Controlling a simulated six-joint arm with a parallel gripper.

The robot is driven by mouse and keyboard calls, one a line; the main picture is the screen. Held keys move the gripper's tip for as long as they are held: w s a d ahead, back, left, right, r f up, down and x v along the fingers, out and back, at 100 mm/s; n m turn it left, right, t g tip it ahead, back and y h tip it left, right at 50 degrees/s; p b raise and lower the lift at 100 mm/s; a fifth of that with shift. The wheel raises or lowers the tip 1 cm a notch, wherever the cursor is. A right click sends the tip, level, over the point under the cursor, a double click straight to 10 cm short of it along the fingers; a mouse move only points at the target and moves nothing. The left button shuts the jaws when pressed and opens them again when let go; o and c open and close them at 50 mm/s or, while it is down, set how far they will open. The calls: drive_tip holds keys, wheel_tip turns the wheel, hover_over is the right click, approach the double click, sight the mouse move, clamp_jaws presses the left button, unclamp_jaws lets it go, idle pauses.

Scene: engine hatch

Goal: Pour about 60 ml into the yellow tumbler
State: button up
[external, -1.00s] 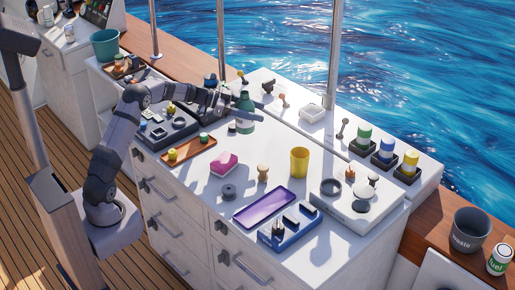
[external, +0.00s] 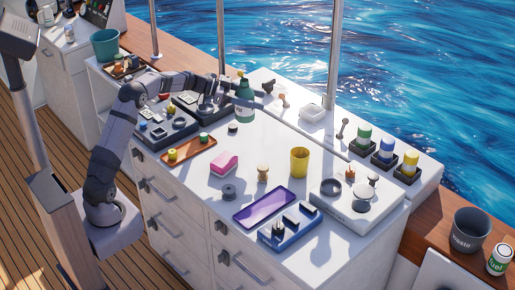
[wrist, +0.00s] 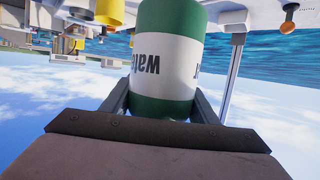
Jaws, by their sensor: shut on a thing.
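A green bottle (external: 244,107) with a white band is upright at the back of the white counter. My gripper (external: 250,93) is shut on it from the side. In the wrist view the green and white bottle (wrist: 165,65) sits between the two dark fingers, its "water" label upside down in the picture. The bottle appears slightly above the counter. The yellow tumbler (external: 299,163) stands upright and apart, toward the front right; a yellow cup shape (wrist: 109,12) shows at the top of the wrist view. The tumbler's inside and the liquid levels cannot be read.
A small dark cap-like piece (external: 233,128) lies below the bottle. A pink and white block (external: 223,163), a wooden knob (external: 263,173) and a purple tray (external: 263,206) lie near the tumbler. A metal post (external: 334,65) rises at the back. Counter between bottle and tumbler looks clear.

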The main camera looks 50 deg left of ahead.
drive_tip(key=shift+d+r, duration=0.2)
drive_tip(key=shift+r, duration=0.55)
drive_tip(key=s+d+b, duration=0.3)
drive_tip(key=d+b, duration=0.2)
drive_tip(key=d, duration=1)
drive_tip(key=s+d+b, duration=0.2)
drive_tip(key=d+b, duration=0.3)
drive_tip(key=d, duration=0.9)
wheel_tip(320, 180, down, 12)
drive_tip(key=shift+w+a+r+p, duration=0.1)
drive_tip(key=shift+r+p, duration=0.15)
drive_tip(key=shift+p, duration=0.3)
